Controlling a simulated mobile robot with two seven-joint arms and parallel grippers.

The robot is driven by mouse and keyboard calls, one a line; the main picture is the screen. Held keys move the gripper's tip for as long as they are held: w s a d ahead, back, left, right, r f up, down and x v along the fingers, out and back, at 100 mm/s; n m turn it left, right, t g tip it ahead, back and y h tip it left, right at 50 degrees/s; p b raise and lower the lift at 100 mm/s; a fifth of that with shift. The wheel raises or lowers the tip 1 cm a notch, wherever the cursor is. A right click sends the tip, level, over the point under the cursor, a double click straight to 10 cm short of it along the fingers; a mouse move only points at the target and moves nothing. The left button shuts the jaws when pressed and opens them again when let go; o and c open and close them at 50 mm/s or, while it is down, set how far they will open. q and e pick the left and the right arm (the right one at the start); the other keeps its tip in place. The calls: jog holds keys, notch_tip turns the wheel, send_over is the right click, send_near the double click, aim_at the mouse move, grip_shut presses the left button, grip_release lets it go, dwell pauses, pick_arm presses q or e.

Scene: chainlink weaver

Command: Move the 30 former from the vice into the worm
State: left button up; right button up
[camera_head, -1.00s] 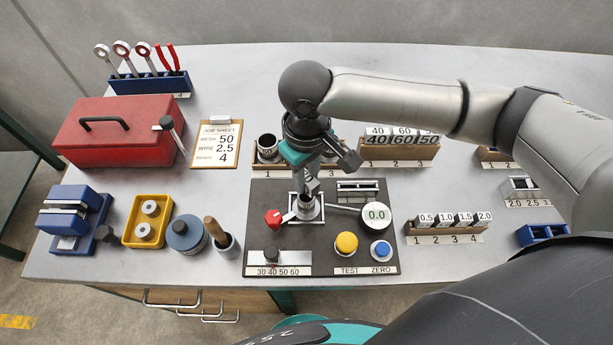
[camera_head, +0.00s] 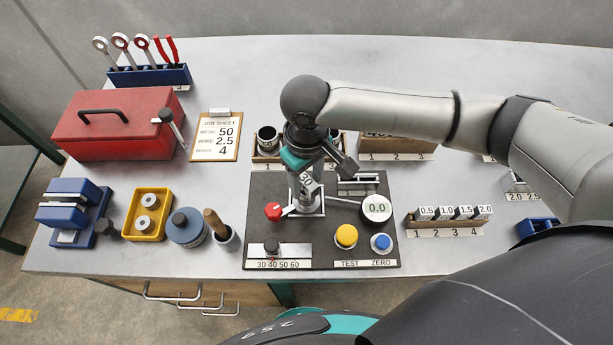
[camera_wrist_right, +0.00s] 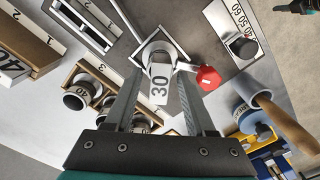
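The 30 former (camera_wrist_right: 159,88) is a grey piece with a white label reading 30, between the fingertips of my right gripper (camera_wrist_right: 162,74). In the head view the former (camera_head: 306,186) stands nearly upright at the worm (camera_head: 307,209), the metal fixture in a square frame on the dark board. Its lower end meets the worm's mouth; how deep it sits is hidden. The blue vice (camera_head: 68,212) is at the left, with no former visible in it.
A red knob (camera_head: 273,211) sits just left of the worm and a round dial (camera_head: 376,208) reading 0.0 to its right. A rack of formers (camera_head: 268,142) stands close behind. Yellow (camera_head: 346,236) and blue (camera_head: 381,243) buttons are in front.

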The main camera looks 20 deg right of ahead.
jog(key=shift+o, duration=0.3)
jog(key=shift+r, duration=0.1)
notch_tip(320, 180, up, 15)
jog(key=p, duration=0.2)
jog(key=shift+p, duration=0.35)
